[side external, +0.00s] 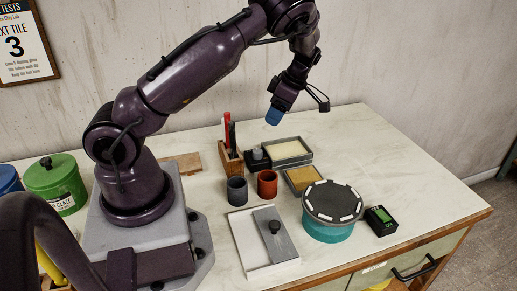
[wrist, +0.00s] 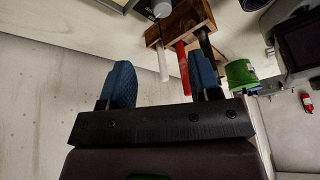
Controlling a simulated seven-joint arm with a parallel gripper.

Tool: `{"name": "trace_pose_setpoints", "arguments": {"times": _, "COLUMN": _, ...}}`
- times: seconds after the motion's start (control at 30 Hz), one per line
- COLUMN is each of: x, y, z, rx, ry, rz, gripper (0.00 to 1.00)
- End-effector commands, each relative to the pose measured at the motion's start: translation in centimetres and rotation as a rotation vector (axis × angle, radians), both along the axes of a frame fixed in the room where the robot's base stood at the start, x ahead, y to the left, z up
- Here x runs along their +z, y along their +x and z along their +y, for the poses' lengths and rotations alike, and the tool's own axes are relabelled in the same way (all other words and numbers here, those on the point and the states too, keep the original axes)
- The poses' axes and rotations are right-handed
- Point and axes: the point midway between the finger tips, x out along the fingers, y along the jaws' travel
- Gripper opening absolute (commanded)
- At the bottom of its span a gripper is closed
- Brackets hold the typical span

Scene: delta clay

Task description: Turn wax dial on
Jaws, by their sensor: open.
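A small dark box with a knob on top (side external: 256,156) stands against the left end of a grey tray of cream material (side external: 288,151); it looks like the wax dial, but no label or setting is readable. A pale round knob (wrist: 162,9) shows at the top edge of the wrist view, partly cut off; it may be the same one. My gripper (side external: 274,116) hangs in the air above and behind the tray, touching nothing. In the wrist view my gripper (wrist: 162,82) has its two blue fingers wide apart, with nothing between them.
A wooden holder with pens (side external: 229,155) stands left of the dial. Grey and red cups (side external: 267,184), a tray of yellow material (side external: 304,180), a turntable (side external: 333,205), a black device with green display (side external: 380,220) and a lidded box (side external: 240,240) stand nearer. The right tabletop is clear.

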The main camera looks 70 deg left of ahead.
Motion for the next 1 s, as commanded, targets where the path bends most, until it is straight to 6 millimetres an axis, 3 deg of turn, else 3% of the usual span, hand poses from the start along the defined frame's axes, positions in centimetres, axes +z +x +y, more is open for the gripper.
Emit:
{"name": "trace_pose_setpoints", "arguments": {"times": 0.13, "x": 0.0, "y": 0.1, "z": -0.3, "rx": 0.158, "ry": 0.043, "rz": -0.029, "gripper": 0.57}}
{"name": "trace_pose_setpoints", "arguments": {"times": 0.37, "x": -1.4, "y": -0.4, "z": -0.2, "rx": 0.202, "ry": 0.057, "rz": -0.033, "gripper": 0.57}}
{"name": "trace_pose_setpoints", "arguments": {"times": 0.8, "x": -9.4, "y": -3.6, "z": 1.1, "rx": 0.201, "ry": 0.056, "rz": -0.03, "gripper": 0.57}}
{"name": "trace_pose_setpoints", "arguments": {"times": 1.0, "x": -11.5, "y": -4.3, "z": 1.4, "rx": 0.199, "ry": 0.057, "rz": -0.033, "gripper": 0.57}}
